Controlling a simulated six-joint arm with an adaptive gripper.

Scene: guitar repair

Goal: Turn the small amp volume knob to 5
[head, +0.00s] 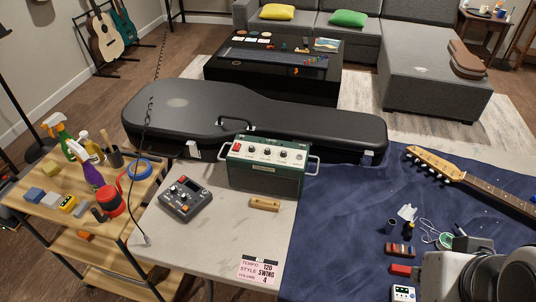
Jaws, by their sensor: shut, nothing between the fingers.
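The small green amp (268,165) stands upright on the pale table top, in front of the black guitar case. Its white control panel (267,153) faces up and forward and carries a row of small dark knobs. I cannot tell which knob is volume or read its setting at this size. A pink card (258,269) at the table's front edge reads tempo 120, style swing, volume 4. Grey and dark links of my arm show at the bottom right, well away from the amp. My gripper's fingers are not visible.
A dark pedal unit (185,199) with knobs sits left of the amp. A small wooden block (265,204) lies just in front of it. The black guitar case (260,120) lies close behind. A blue cloth (340,230) with a guitar neck (470,180) and small tools covers the right side.

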